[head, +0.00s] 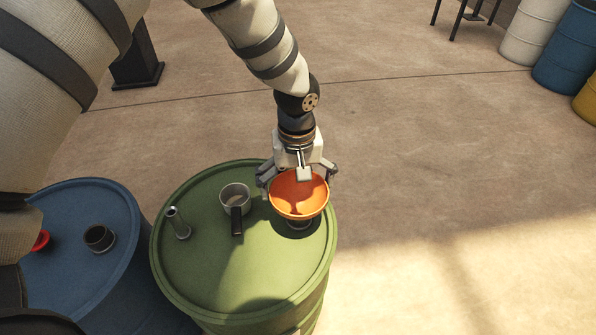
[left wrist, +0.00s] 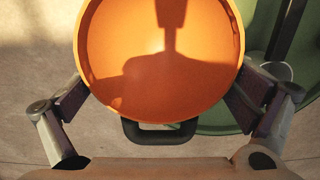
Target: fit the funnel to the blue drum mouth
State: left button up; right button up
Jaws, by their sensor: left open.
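The orange funnel (head: 301,197) is over the right part of the green drum's top, bowl up, above a small grey ring-like piece (head: 299,223). My left gripper (head: 298,178) is open, with one finger on each side of the bowl. In the left wrist view the bowl (left wrist: 150,75) sits between the fingers, near its rim; I cannot tell whether they touch it. A black handle loop (left wrist: 160,132) shows below the bowl. The funnel's spout is hidden. The blue drum (head: 75,275) stands at the left, with its dark open mouth (head: 99,238) uncovered. My right gripper is not seen.
The green drum (head: 205,275) stands beside the blue one. On it are a metal mug (head: 235,197) with a dark handle and a metal cylinder (head: 177,222). A red item (head: 41,241) lies on the blue drum. More drums (head: 565,50) stand far right; the floor between is clear.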

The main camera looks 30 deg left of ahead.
aim_at(297, 197)
pick_arm(q)
jog(key=shift+c, duration=0.6)
jog(key=c, duration=1)
jog(key=shift+r+p, duration=0.7)
jog(key=shift+r, duration=0.85)
jog(key=shift+c, duration=0.2)
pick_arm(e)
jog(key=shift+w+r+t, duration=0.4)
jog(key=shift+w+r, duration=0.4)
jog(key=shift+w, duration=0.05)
pick_arm(q)
jog(key=shift+r, duration=0.1)
jog(key=shift+r+p, duration=0.4)
jog(key=shift+r, duration=0.7)
jog(key=shift+f, duration=0.1)
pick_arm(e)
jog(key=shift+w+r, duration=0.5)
